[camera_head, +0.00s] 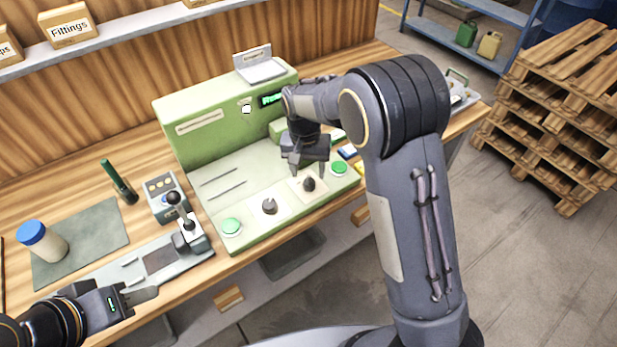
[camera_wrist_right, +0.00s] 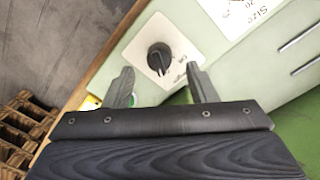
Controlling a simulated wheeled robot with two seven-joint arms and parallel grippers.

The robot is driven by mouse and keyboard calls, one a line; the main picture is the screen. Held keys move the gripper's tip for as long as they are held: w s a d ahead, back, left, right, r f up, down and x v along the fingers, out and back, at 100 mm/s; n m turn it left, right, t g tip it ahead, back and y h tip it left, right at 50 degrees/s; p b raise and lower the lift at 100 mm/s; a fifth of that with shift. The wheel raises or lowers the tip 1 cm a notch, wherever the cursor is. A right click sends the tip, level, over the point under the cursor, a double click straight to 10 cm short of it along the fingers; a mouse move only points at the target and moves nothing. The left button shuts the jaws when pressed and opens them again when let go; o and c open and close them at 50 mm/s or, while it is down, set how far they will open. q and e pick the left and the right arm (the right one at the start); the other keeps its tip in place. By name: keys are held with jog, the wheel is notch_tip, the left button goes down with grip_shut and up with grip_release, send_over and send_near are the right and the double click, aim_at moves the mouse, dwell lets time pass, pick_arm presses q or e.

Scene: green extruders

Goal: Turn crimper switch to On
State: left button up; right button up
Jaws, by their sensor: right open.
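The green crimper (camera_head: 180,145) stands on the wooden bench. Its sloped front carries two dark knobs on white plates. The right-hand knob (camera_head: 308,184) also shows in the right wrist view (camera_wrist_right: 159,58), with small lettering beside it that I cannot read clearly. The left-hand knob (camera_head: 269,206) sits nearer the front left. My right gripper (camera_head: 308,170) is open just above the right-hand knob; in the wrist view its fingers (camera_wrist_right: 160,72) are apart, one to each side below the knob, apparently not touching it. My left gripper (camera_head: 140,296) is at the lower left, away from the crimper; its finger gap is unclear.
Green buttons (camera_head: 231,227) (camera_head: 339,167) flank the knobs. A lever device (camera_head: 188,232) and a control box (camera_head: 165,195) stand left of the crimper. A blue-capped jar (camera_head: 43,241) is on a mat. Pallets (camera_head: 550,110) stand at the right.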

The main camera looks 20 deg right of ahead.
aim_at(310, 180)
notch_tip(310, 180, up, 4)
jog(key=shift+a+f, duration=0.1)
dwell(0.5)
jog(key=shift+s+d+r, duration=0.2)
jog(key=shift+d+r, duration=0.1)
jog(key=shift+r, duration=0.05)
jog(key=s+d+r+n+t+y, duration=0.1)
jog(key=s+d+r+t+y, duration=0.2)
jog(key=s, duration=0.7)
jog(key=s+d+r+t+y, duration=0.15)
jog(key=s+d+r, duration=0.35)
jog(key=s, duration=0.5)
jog(key=s+a+f+n+t, duration=0.1)
jog(key=s+a, duration=0.1)
jog(key=s, duration=0.6)
jog(key=shift+n, duration=0.4)
